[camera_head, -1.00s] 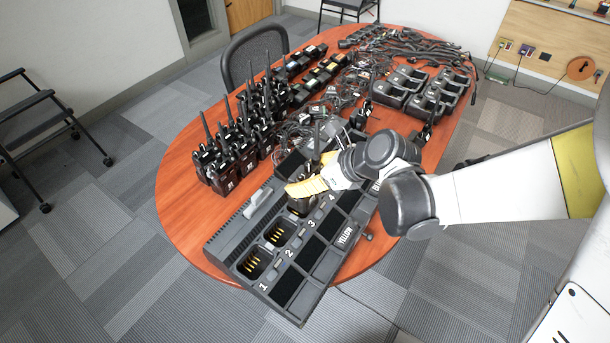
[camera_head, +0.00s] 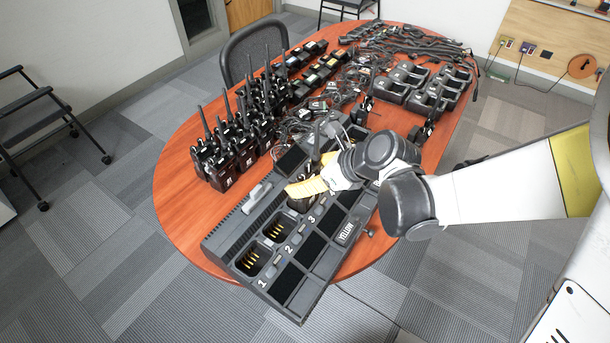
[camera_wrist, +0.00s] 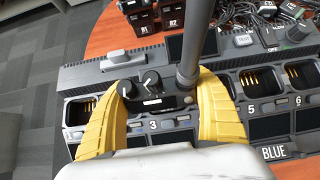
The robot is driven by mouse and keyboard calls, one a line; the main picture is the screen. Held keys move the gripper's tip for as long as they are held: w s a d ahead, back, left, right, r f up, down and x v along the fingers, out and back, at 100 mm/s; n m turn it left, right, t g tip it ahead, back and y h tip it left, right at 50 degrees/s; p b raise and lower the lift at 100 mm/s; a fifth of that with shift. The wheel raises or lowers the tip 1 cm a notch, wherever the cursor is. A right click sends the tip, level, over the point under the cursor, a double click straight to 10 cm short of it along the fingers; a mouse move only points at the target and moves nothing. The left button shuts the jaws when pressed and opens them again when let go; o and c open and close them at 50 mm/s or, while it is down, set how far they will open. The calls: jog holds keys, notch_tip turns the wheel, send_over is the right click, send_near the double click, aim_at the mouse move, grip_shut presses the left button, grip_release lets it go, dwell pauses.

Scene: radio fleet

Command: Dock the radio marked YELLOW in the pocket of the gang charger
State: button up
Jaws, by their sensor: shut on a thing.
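My gripper (camera_head: 306,188) has yellow fingers and is shut on a black radio (camera_wrist: 152,88). In the wrist view the radio's top, two knobs and thick antenna show between the fingers; its small label is too blurred to read. The radio is upright at the third pocket of the gang charger (camera_head: 225,237), behind the number 3. How deep it sits in that pocket is hidden. A YELLOW plate (camera_head: 346,233) is on the charger's front side, and a BLUE plate (camera_wrist: 279,152) is further right. Pockets 1 and 2 are empty, with gold contacts showing.
Several upright radios (camera_head: 232,150) stand at the table's left, behind the charger. Cables (camera_head: 300,125) lie behind it, and single chargers (camera_head: 425,90) stand at the back right. Pockets 5 and 6 (camera_wrist: 299,75) are empty. Bare table (camera_head: 180,200) shows at the left.

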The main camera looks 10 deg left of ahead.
jog(key=shift+f+b, duration=1.1)
jog(key=shift+f, duration=0.15)
jog(key=o, duration=1.6)
jog(key=shift+c, duration=0.2)
jog(key=shift+r, duration=0.1)
jog(key=v, duration=1.2)
jog(key=shift+w+d, duration=0.1)
jog(key=s+d+r+n+t+h, duration=0.1)
jog(key=s+d+n+h, duration=0.3)
jog(key=d+n, duration=0.6)
jog(key=s+d+r+n+t+h, duration=0.1)
jog(key=s+d+n+h, duration=0.3)
jog(key=d+n, duration=0.7)
jog(key=shift+s+d+r+n+t, duration=0.25)
jog(key=shift+r+n+t, duration=0.05)
jog(key=shift+n+t, duration=0.5)
